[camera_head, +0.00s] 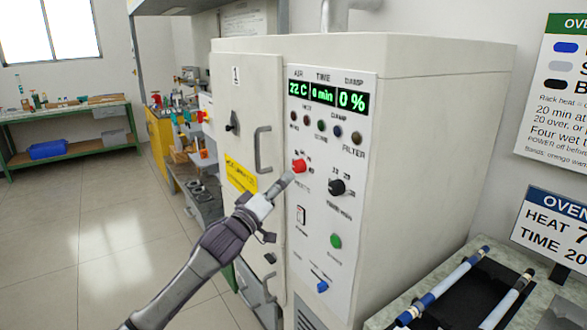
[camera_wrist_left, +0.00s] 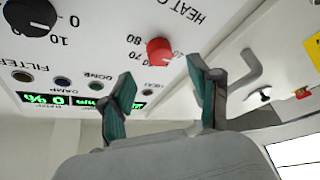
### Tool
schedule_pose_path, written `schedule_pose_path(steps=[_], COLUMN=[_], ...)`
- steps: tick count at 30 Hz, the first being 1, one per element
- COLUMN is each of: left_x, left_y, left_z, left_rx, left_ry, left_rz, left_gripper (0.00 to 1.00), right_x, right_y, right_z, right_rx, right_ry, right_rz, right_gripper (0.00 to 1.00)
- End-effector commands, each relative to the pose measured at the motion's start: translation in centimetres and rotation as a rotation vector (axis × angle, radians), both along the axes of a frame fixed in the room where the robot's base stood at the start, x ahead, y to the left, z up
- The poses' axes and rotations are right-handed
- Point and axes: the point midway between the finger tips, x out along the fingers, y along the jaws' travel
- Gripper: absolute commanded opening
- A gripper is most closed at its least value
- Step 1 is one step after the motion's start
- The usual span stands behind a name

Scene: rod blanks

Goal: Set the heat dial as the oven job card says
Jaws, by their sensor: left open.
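The red heat dial (camera_head: 299,165) is on the oven's white control panel (camera_head: 322,235), with numbers around it. In the left wrist view the red dial (camera_wrist_left: 158,51) lies ahead between my open fingers, apart from them; "70" and "80" show beside it. My left gripper (camera_head: 285,181) is just below and left of the dial in the head view; its teal fingers (camera_wrist_left: 160,84) are spread and empty in the wrist view. The oven job card (camera_head: 552,228) at the right reads "HEAT 7..." and "TIME 20..."; its right part is cut off. My right gripper is out of view.
The oven display (camera_head: 326,96) reads 22 C, 0 min, 0 %. A black knob (camera_head: 337,187), a green button (camera_head: 336,240) and a blue slider knob (camera_head: 322,286) are close by. The oven door handle (camera_head: 262,150) sticks out left. Rods lie in a black rack (camera_head: 455,297).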

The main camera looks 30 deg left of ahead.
Motion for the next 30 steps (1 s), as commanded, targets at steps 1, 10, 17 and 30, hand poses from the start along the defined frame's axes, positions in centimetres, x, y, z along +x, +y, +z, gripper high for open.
schedule_pose_path(steps=[1, 10, 17, 30], left_x=[1.1, 5.1, 5.8, 5.7], left_y=[0.0, -0.1, -0.2, -0.2], left_z=[0.7, 1.5, 1.6, 1.6], left_rx=[0.001, 0.0, 0.002, 0.002], left_ry=[-0.004, -0.001, 0.001, 0.001], left_rz=[0.001, 0.001, 0.0, 0.001], left_gripper=[0.62, 0.62, 0.62, 0.17], right_x=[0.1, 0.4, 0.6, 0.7], right_y=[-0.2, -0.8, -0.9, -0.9], right_z=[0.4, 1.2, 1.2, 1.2], right_rx=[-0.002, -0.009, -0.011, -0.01], right_ry=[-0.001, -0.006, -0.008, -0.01], right_rz=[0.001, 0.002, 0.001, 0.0], right_gripper=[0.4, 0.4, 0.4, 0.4])
